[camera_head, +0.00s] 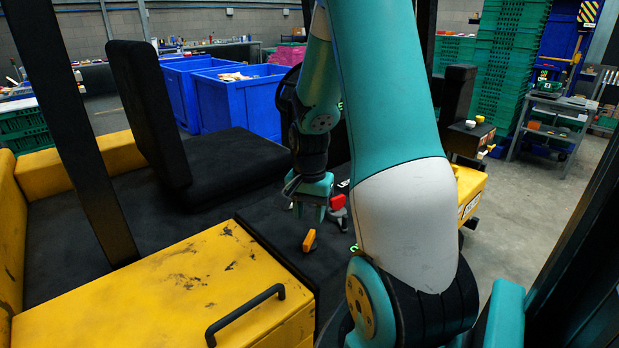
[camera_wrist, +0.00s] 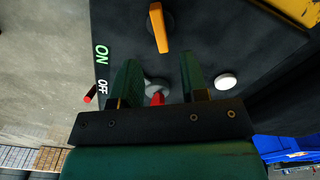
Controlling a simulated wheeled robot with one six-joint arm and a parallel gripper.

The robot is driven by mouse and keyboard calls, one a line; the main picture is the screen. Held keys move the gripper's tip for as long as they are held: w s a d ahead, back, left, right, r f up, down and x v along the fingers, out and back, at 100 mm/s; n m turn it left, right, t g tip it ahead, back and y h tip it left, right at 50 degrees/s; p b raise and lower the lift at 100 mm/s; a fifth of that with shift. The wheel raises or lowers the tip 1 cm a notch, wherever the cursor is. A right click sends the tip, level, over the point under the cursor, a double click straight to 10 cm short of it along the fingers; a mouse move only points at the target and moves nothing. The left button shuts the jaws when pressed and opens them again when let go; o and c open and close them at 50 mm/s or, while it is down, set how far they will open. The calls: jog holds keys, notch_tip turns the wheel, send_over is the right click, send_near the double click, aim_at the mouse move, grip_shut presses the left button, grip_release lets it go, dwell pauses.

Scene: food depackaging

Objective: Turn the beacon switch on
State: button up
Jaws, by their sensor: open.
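My gripper (camera_head: 309,208) points down over the dark console, its two green fingers apart and empty. In the wrist view the gripper (camera_wrist: 159,62) frames a red knob (camera_wrist: 157,98) on a grey round base, seen between the fingers and partly hidden by the gripper body. An orange lever (camera_wrist: 158,27) stands beyond the fingertips; it also shows in the head view (camera_head: 309,241). Green ON and white OFF labels (camera_wrist: 101,62) lie left of the fingers, with a small red-tipped piece (camera_wrist: 91,94) beside OFF. I cannot tell which control is the beacon switch.
A round white button (camera_wrist: 225,81) is right of the fingers on the console. A yellow panel with a black handle (camera_head: 245,315) is at the front left. A black seat (camera_head: 220,165) stands behind. Blue bins (camera_head: 240,100) are farther back.

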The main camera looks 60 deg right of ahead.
aim_at(309, 236)
notch_tip(309, 236, up, 11)
jog(key=shift+f+b, duration=0.15)
jog(key=shift+b, duration=0.2)
dwell(0.3)
